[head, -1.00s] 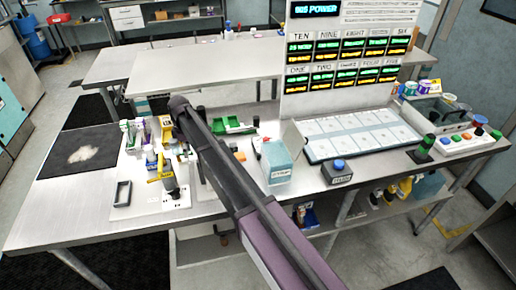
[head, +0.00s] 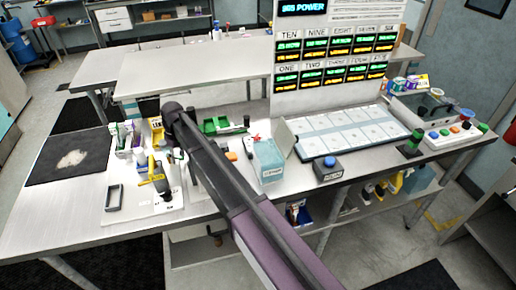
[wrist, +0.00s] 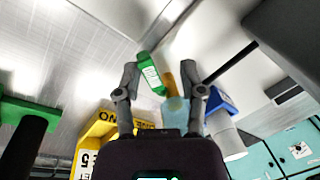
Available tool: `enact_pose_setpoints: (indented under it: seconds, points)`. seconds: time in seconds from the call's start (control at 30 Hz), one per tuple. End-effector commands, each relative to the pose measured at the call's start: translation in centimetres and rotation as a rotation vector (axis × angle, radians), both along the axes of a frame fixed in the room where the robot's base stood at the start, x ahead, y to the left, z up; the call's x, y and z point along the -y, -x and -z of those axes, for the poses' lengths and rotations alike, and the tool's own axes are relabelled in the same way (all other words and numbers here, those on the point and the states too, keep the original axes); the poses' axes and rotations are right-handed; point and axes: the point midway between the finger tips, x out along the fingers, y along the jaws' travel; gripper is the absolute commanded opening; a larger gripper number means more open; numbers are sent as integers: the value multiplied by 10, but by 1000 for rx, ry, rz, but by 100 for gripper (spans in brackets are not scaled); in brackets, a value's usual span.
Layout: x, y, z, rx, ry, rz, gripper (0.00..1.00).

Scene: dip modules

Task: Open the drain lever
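No part can be surely made out as the drain lever. In the head view a yellow-handled device (head: 153,168) stands upright on a white plate (head: 172,208) on the bench. My arm crosses in front of the bench, and my gripper cannot be made out there. In the wrist view my gripper (wrist: 160,76) is open, its two grey fingers apart. A yellow box with black lettering (wrist: 95,128) lies beside the left finger.
A blue-and-white item (wrist: 222,105) is beside the right finger. On the bench are a dark mat (head: 50,165), small dark tray (head: 114,198), green rack (head: 222,125), pale blue box (head: 268,160) and button box (head: 328,168). The front left bench is mostly clear.

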Motion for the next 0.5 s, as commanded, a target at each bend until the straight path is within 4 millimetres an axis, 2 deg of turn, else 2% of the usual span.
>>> enact_pose_setpoints:
  seconds: [0.3, 0.5]
  points:
    - [-2, 9, 0, 1, 0, 208, 51]
    - [-1, 6, -21, 1, 1, 216, 51]
